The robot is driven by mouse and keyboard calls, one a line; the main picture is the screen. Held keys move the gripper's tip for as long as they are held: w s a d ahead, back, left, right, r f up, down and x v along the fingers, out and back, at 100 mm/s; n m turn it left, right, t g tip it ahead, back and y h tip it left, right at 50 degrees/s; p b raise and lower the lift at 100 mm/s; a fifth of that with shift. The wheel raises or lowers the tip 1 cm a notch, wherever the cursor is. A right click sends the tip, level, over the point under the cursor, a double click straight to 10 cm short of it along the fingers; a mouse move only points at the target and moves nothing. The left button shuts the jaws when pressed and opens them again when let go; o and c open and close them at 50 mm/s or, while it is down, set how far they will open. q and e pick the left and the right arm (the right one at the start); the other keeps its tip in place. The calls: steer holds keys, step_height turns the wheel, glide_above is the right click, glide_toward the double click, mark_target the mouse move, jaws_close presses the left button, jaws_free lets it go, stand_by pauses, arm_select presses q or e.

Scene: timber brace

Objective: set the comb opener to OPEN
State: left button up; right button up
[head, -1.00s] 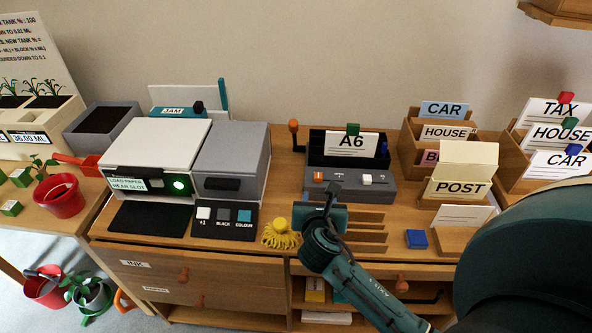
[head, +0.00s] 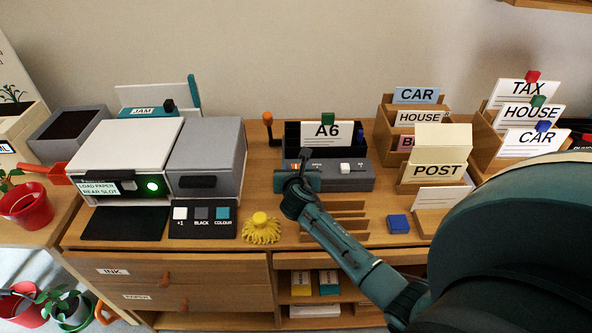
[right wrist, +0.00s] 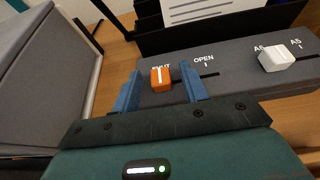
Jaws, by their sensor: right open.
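The comb opener (head: 352,181) is a long grey box at the back of the wooden desk. In the right wrist view its orange slider knob (right wrist: 160,79) sits at the SHUT mark, left of the OPEN label (right wrist: 204,59). My right gripper (head: 298,177) is at the opener's left front. In the right wrist view its two blue fingers (right wrist: 160,88) are open, one on each side of the orange knob, with gaps showing. In the head view my gripper mostly hides the orange knob. My left gripper is not in view.
A white slider knob (right wrist: 276,57) sits right of OPEN, by the A6 and A5 marks. A black holder with an A6 card (head: 327,132) stands behind. The grey-white printer (head: 135,140) is left.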

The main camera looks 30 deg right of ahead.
steer(key=shift+c, duration=0.4)
jaws_close()
